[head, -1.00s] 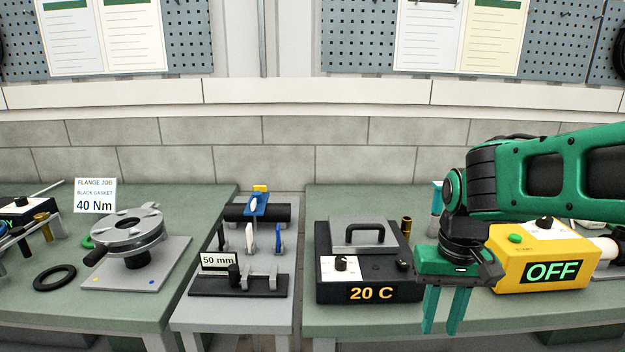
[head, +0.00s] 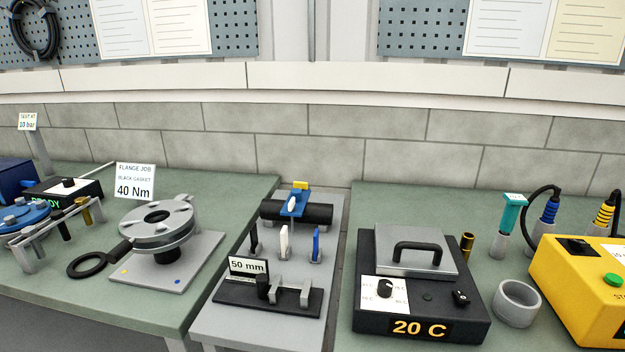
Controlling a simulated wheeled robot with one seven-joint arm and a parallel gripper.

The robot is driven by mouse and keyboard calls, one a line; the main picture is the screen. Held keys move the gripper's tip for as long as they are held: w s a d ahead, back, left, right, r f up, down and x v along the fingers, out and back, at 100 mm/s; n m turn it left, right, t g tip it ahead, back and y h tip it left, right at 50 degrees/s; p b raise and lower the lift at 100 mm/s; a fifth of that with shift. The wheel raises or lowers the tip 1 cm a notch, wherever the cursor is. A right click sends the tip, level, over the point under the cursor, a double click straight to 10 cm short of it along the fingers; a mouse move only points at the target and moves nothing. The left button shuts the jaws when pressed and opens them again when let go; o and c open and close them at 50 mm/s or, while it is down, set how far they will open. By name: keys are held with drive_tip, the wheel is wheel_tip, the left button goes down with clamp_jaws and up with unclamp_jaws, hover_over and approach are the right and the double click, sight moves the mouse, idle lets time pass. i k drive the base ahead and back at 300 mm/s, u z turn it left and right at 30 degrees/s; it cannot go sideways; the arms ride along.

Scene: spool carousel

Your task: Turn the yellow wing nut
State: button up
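A small yellow piece (head: 301,185) shows at the top of a blue clamp (head: 296,203) on a black pipe (head: 325,213) on the middle stand. It is too small to tell for sure that it is the wing nut. A white lever-like part (head: 285,242) and a blue one (head: 317,244) stand upright below the pipe. My gripper is not in view, and nothing touches the pipe or the clamp.
A black box reading 20 C (head: 420,328) stands on the right bench, with a grey ring (head: 517,303) and yellow box (head: 580,300) beside it. A 50 mm gauge block (head: 268,296) sits at the stand's front. A flange (head: 157,222) is on the left bench.

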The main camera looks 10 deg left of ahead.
sight(302, 185)
drive_tip(key=u, duration=0.05)
drive_tip(key=k, duration=1.1)
drive_tip(key=u, duration=0.6)
drive_tip(key=i, duration=1)
drive_tip(key=z, duration=0.05)
